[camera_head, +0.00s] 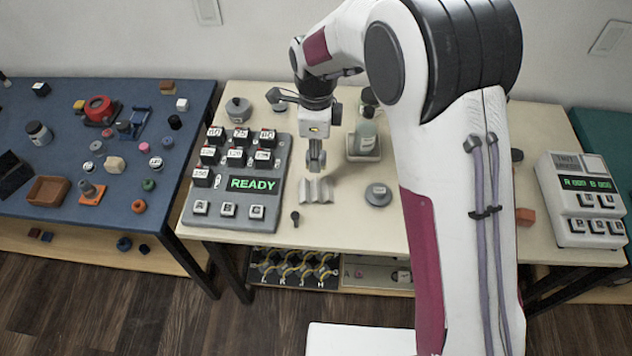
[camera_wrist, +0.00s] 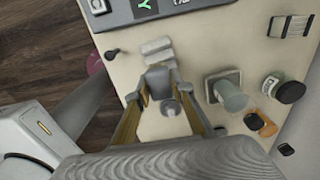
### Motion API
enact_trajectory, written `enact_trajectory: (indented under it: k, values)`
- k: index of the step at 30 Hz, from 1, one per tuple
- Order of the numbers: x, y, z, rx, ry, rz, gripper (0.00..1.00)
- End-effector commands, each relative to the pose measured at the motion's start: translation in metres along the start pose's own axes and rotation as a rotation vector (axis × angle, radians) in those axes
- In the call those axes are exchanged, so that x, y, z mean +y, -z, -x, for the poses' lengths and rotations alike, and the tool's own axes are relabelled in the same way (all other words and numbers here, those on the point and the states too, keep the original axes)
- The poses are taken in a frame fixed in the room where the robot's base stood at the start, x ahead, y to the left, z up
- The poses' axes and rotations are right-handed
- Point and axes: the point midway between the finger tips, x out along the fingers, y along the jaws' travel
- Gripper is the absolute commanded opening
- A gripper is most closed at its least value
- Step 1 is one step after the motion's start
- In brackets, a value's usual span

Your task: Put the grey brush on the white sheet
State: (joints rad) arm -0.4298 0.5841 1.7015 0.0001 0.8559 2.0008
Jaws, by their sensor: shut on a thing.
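My gripper (camera_head: 316,158) hangs above the middle of the cream table, pointing down. In the wrist view its fingers (camera_wrist: 160,88) are closed around a grey piece (camera_wrist: 158,77). I take this piece to be the grey brush, but its bristles do not show and the fingers hide most of it. It is over or just beside a pale grey grooved block (camera_head: 316,190), also in the wrist view (camera_wrist: 157,48); the gap between them is unclear. I cannot clearly make out a white sheet on the table.
The keypad panel reading READY (camera_head: 253,184) is left of my gripper. A bottle on a stand (camera_head: 365,138) is behind right, a round grey disc (camera_head: 378,194) to the right. A small dark knob (camera_head: 295,218) lies in front. The blue table (camera_head: 60,215) is far left.

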Motion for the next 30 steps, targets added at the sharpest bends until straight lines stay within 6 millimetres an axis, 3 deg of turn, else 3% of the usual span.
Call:
enact_trajectory:
  k: [12, 26, 30]
  values:
    - [0.0, 0.0, -0.051, 0.001, -0.001, 0.0, 0.01]
    - [0.0, 0.0, -0.057, 0.0, 0.0, 0.0, 0.01]
    - [0.001, 0.0, -0.067, 0.001, -0.002, 0.0, 0.01]
